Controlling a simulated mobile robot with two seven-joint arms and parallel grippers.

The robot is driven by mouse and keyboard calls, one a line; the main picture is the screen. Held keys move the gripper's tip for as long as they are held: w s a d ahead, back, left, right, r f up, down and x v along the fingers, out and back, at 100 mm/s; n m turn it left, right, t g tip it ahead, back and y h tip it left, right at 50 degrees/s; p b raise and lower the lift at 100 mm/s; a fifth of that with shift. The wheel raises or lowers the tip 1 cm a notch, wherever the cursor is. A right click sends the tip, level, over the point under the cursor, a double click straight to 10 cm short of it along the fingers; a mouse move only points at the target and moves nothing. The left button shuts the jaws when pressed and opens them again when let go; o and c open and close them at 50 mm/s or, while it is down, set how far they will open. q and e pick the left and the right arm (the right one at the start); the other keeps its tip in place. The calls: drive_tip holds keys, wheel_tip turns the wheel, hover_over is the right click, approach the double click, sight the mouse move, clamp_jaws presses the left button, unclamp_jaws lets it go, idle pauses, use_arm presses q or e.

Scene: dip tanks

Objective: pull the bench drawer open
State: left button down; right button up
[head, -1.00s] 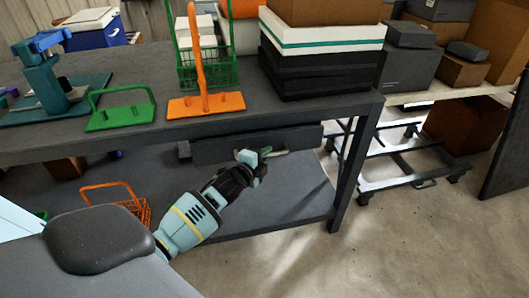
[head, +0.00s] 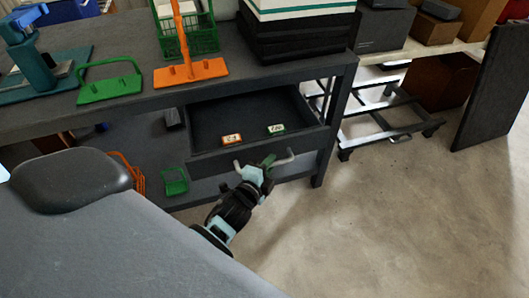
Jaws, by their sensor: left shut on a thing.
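The bench drawer (head: 215,162) stands pulled out from under the bench top, its dark inside showing. Two small labelled pieces lie on its floor, one orange (head: 232,139) and one green (head: 276,128). My left gripper (head: 264,165) is at the right part of the drawer front, shut on the drawer's handle (head: 284,161), a pale bar. The gripper hides part of the handle. My right gripper is not in view.
The bench top (head: 135,113) holds a green rack (head: 110,89), an orange rack (head: 190,73), a green basket (head: 203,40) and dark stacked trays (head: 297,40). A wheeled frame (head: 390,118) stands to the right. The floor in front of the drawer is open.

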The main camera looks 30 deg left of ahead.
use_arm(q)
drive_tip(key=shift+s+d, duration=0.3)
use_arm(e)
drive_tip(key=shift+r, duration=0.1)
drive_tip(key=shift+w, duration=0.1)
use_arm(q)
drive_tip(key=c, duration=1.5)
unclamp_jaws()
drive_tip(key=shift+o, duration=0.2)
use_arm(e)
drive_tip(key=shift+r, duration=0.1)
use_arm(q)
drive_tip(key=s+r, duration=0.1)
drive_tip(key=s, duration=0.6)
drive_tip(key=shift+s+d, duration=0.3)
drive_tip(key=shift+s, duration=0.05)
